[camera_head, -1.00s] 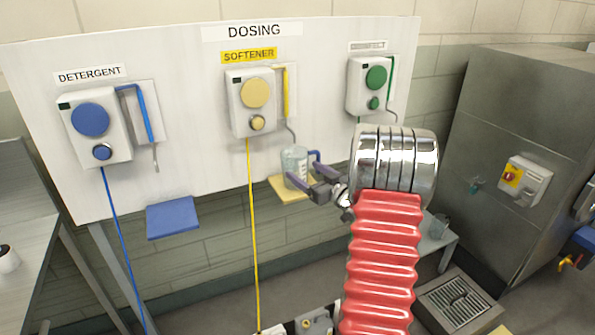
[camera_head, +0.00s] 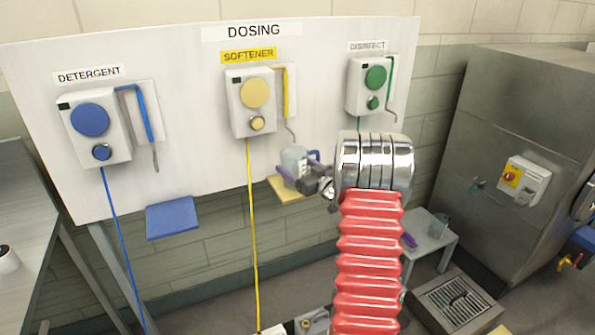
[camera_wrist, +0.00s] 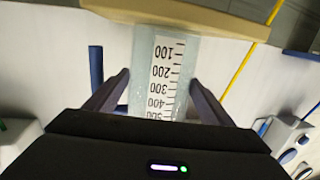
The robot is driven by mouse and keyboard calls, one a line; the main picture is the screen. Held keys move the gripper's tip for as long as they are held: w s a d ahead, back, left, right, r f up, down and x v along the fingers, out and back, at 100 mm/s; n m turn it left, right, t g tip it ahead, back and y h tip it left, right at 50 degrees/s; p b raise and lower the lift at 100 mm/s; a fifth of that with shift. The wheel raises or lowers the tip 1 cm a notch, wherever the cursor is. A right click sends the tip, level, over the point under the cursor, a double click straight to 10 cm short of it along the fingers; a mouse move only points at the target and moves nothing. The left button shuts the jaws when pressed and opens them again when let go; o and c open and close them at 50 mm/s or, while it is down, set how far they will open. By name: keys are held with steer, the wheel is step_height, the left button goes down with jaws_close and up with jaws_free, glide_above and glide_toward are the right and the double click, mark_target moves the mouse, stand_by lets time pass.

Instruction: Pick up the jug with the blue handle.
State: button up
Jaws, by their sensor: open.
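The clear jug (camera_head: 294,157) with a blue handle stands on the yellow shelf (camera_head: 286,193) below the softener dispenser. My gripper (camera_head: 299,171) is at the jug, partly hiding it in the head view. In the wrist view, which is upside down, the jug (camera_wrist: 165,62) with its black measuring scale lies between the two open fingers of my gripper (camera_wrist: 159,78). A gap shows beside the fingertips, and contact is not visible. The blue handle (camera_wrist: 96,66) is outside the fingers, to the left in that view. The jug looks upright.
The softener spout (camera_head: 290,130) hangs just above the jug. The board (camera_head: 200,100) is close behind. An empty blue shelf (camera_head: 172,217) is to the left. Another clear jug (camera_head: 438,225) and a purple-handled item (camera_head: 408,240) are at a low table (camera_head: 432,240) on the right.

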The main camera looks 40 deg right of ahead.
stand_by(0.5)
steer(key=c, duration=0.8)
steer(key=shift+r, duration=0.1)
steer(key=shift+c, duration=0.2)
steer(key=shift+r, duration=0.5)
steer(key=s+a, duration=0.1)
steer(key=s, duration=1.7)
steer(key=shift+a+r, duration=0.15)
steer(key=shift+a, duration=0.2)
